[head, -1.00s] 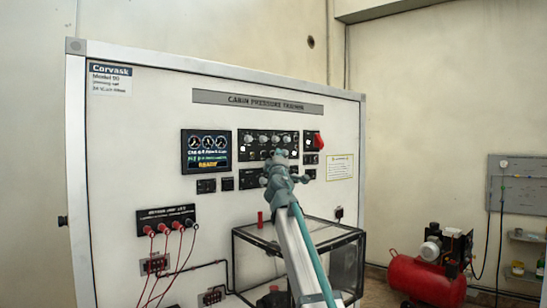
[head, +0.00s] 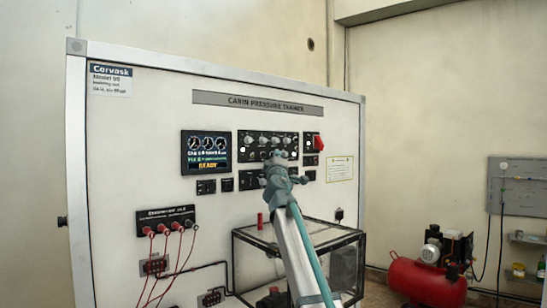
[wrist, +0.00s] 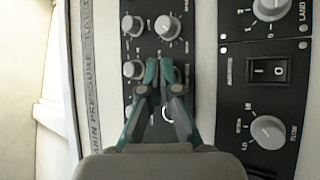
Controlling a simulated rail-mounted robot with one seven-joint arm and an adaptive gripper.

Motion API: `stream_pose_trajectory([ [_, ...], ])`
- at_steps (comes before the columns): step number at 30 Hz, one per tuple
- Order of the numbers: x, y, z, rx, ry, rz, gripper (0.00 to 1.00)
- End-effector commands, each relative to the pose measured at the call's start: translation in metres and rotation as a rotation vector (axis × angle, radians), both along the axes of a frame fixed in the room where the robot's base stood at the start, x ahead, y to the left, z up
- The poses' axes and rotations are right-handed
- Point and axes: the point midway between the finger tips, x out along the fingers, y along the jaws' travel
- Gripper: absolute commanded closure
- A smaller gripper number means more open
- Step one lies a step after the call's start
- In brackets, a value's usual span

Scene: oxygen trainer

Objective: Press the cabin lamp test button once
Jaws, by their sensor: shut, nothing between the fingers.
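My gripper (wrist: 162,66) is shut and empty in the wrist view, with its fingertips in front of a black control panel (wrist: 151,5). In the head view my gripper (head: 279,153) is at the lower edge of the same panel (head: 245,134), which carries several grey knobs. I cannot tell whether the fingertips touch the panel. No lamp test button can be made out; labels are too small to read, and my gripper hides part of the panel. A pale ring (wrist: 168,114) shows partly behind the fingers.
A rocker switch (wrist: 268,70) and a larger knob (wrist: 268,132) are to the right. In the head view, a gauge display (head: 207,152) is left of the panel and a red guarded switch (head: 318,143) right.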

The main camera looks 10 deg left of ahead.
Motion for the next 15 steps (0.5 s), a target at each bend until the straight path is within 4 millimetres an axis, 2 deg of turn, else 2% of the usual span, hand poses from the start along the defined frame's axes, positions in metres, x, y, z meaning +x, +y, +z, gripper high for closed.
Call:
stream_pose_trajectory([
  [15, 0.0035, 0.0043, 0.0005, 0.000, 0.000, 0.001, 1.00],
])
